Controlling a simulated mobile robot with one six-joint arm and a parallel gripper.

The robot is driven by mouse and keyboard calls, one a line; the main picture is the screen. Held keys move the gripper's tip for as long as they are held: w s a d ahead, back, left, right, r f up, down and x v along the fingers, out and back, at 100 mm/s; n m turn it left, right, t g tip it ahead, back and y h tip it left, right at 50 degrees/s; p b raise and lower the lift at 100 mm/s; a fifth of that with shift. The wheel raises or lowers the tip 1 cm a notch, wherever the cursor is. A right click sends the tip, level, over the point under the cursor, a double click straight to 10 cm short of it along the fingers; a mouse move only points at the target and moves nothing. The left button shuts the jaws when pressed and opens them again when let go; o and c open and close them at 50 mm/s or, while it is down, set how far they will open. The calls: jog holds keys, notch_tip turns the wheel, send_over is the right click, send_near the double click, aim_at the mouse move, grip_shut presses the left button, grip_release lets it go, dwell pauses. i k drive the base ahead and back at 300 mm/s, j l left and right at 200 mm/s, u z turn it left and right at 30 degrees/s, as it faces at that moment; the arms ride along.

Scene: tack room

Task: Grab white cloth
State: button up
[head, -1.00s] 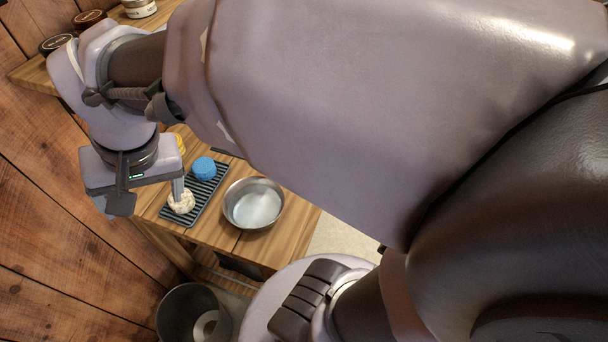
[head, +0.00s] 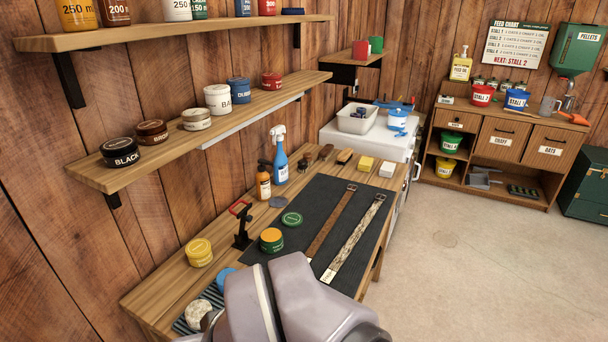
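A small off-white rounded, lumpy thing (head: 198,315) lies on a dark ribbed tray (head: 181,327) at the bottom left of the bench; it may be the white cloth, but I cannot tell for sure. A blue round sponge-like thing (head: 225,278) is beside it on the tray. My arm covers the bench front to the right of them. My gripper is out of the frame, so its fingers and anything in them are hidden.
Shelves (head: 190,128) with jars hang above. The floor (head: 450,250) at right is clear.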

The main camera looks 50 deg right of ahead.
aim_at(386, 169)
jog(key=z, duration=2.05)
